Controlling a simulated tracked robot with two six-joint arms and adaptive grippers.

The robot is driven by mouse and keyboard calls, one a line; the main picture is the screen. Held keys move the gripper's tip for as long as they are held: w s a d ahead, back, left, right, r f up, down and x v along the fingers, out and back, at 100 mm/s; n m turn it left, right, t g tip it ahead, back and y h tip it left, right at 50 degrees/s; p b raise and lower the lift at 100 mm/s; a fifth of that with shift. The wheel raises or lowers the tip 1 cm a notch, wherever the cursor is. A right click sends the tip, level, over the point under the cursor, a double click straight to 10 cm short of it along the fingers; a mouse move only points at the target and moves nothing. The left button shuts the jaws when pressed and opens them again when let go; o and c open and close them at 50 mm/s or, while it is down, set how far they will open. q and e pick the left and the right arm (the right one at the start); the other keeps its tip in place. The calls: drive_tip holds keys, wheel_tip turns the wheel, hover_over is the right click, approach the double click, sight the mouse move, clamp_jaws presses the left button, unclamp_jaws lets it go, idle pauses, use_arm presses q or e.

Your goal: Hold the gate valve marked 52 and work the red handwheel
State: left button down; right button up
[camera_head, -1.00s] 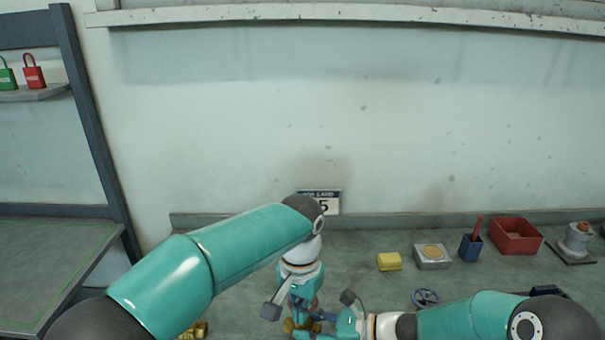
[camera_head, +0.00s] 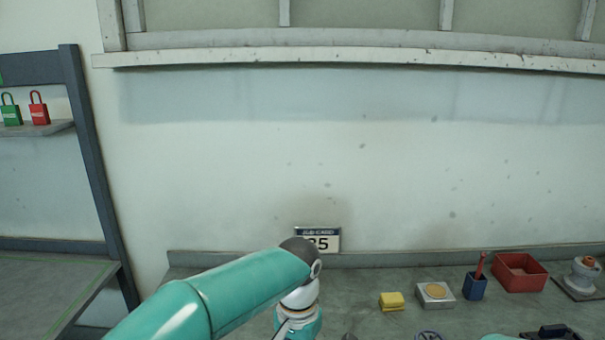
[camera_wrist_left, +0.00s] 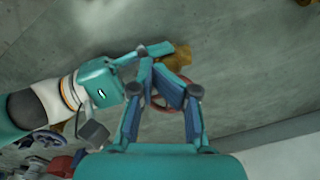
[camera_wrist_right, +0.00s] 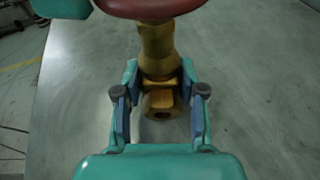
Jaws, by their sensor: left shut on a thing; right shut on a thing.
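The brass gate valve (camera_wrist_right: 158,50) stands between the fingers of my right gripper (camera_wrist_right: 161,100) in the right wrist view. That gripper is shut on its body, just above a brass port end. The red handwheel (camera_wrist_right: 150,8) sits above it at the top edge of that view. In the left wrist view, my left gripper (camera_wrist_left: 168,85) is shut on the red handwheel (camera_wrist_left: 158,106), whose rim shows between the fingers. Part of the brass valve (camera_wrist_left: 178,57) shows beyond them, beside the right gripper's finger. The fingers and the valve are out of the head view. No marking 52 is readable.
A card reading 25 (camera_head: 318,240) stands by the wall. At right on the bench are a yellow block (camera_head: 391,301), a grey box with a round tan top (camera_head: 435,294), a blue cup (camera_head: 475,286) and a red bin (camera_head: 519,272). Padlocks (camera_head: 39,108) are on the left shelf.

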use_arm(q)
drive_tip(key=shift+s+a+f, duration=0.1)
drive_tip(key=shift+a+f, duration=0.15)
drive_tip(key=shift+a, duration=0.05)
drive_tip(key=shift+w+a+r, duration=0.25)
drive_tip(key=shift+w+a, duration=0.7)
drive_tip(key=shift+a, duration=0.15)
drive_tip(key=shift+a, duration=0.1)
wheel_tip(320, 180, up, 6)
drive_tip(key=shift+s+a, duration=0.15)
drive_tip(key=shift+a, duration=0.1)
idle(0.8)
